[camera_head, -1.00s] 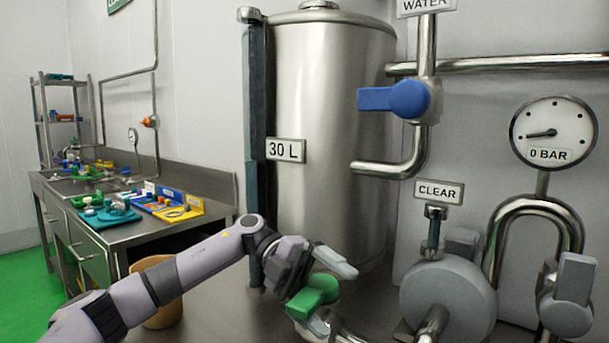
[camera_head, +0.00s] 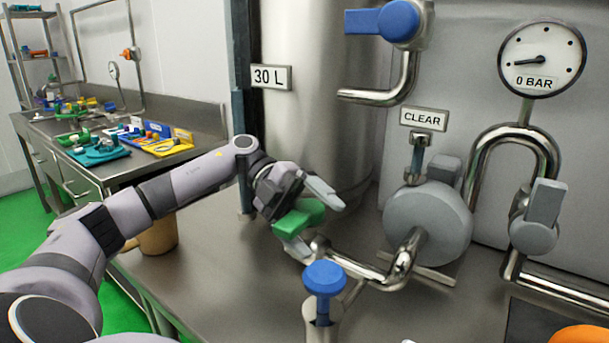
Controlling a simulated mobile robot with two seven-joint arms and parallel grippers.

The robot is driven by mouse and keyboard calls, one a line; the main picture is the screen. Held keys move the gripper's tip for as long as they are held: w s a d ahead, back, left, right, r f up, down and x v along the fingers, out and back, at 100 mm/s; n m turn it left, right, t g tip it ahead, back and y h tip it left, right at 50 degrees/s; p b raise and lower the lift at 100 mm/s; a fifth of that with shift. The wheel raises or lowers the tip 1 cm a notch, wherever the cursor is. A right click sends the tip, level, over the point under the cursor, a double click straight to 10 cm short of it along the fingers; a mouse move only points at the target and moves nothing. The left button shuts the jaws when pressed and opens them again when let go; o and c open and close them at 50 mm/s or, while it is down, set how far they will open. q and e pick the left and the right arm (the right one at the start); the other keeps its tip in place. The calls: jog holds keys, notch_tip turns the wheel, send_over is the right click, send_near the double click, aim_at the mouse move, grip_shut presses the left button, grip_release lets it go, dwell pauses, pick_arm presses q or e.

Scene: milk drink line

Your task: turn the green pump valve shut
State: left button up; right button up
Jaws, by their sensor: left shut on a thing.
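The green pump valve (camera_head: 299,217) sits on the steel pipe at the foot of the tank, left of the grey pump (camera_head: 428,222). My left gripper (camera_head: 308,218) is shut on its green handle, with one finger above and one below it. The handle slants up to the right. The gripper hides part of the handle and the valve body. My right gripper is not in view.
A blue-capped valve (camera_head: 324,279) stands in front, close to my left gripper. The steel tank (camera_head: 318,110) is behind. The blue water valve (camera_head: 383,20), a grey-handled valve (camera_head: 538,216) and a gauge (camera_head: 541,57) reading 0 BAR are at the right. The bench top left of the gripper is mostly clear.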

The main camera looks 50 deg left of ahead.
aim_at(284, 216)
pick_arm(q)
jog(key=v, duration=0.2)
jog(key=shift+a+r, duration=0.1)
jog(key=shift+a, duration=0.2)
jog(key=c, duration=0.5)
jog(key=shift+s+a+r, duration=0.2)
jog(key=shift+s+a, duration=0.15)
jog(key=shift+a, duration=0.25)
jog(key=shift+s+a+r, duration=0.25)
jog(key=shift+s+a, duration=0.15)
jog(key=shift+a, duration=0.2)
jog(key=a, duration=0.1)
jog(key=a+f, duration=0.1)
jog(key=shift+s+a, duration=0.15)
jog(key=shift+a, duration=0.15)
jog(key=shift+d+f, duration=0.15)
jog(key=shift+d, duration=0.25)
